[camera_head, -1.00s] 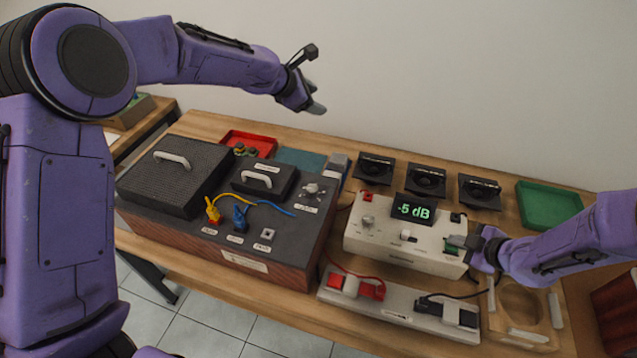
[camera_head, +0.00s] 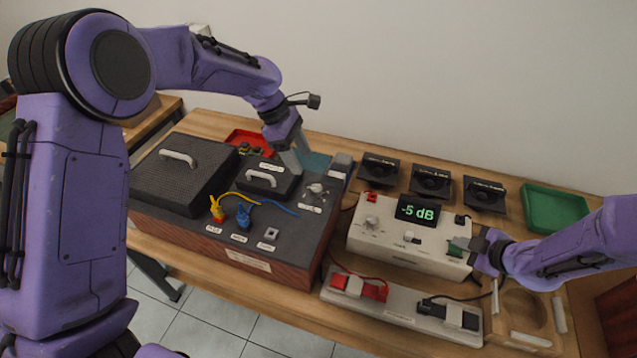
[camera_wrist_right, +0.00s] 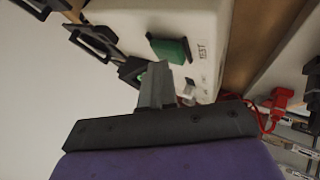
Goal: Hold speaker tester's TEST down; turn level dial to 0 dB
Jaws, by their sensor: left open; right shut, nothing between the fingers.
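The white speaker tester (camera_head: 395,246) stands on the bench, its display (camera_head: 418,211) reading -5 dB. A round knob (camera_head: 371,222) sits at its left; its label is too small to read. The green TEST button (camera_head: 456,248) is at its right end and also shows in the right wrist view (camera_wrist_right: 170,50). My right gripper (camera_head: 474,245) is shut and empty, its tips at the TEST button; I cannot tell whether it is pressed. My left gripper (camera_head: 293,160) is open and empty, pointing down above the back of the dark console, left of and apart from the tester.
The dark console (camera_head: 200,220) carries another knob (camera_head: 317,190), a handled lid and yellow and blue plugs. Several black speaker units (camera_head: 430,181) stand behind the tester. A power strip (camera_head: 400,312) lies in front. A green tray (camera_head: 555,208) is at right, a red tray (camera_head: 245,138) behind.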

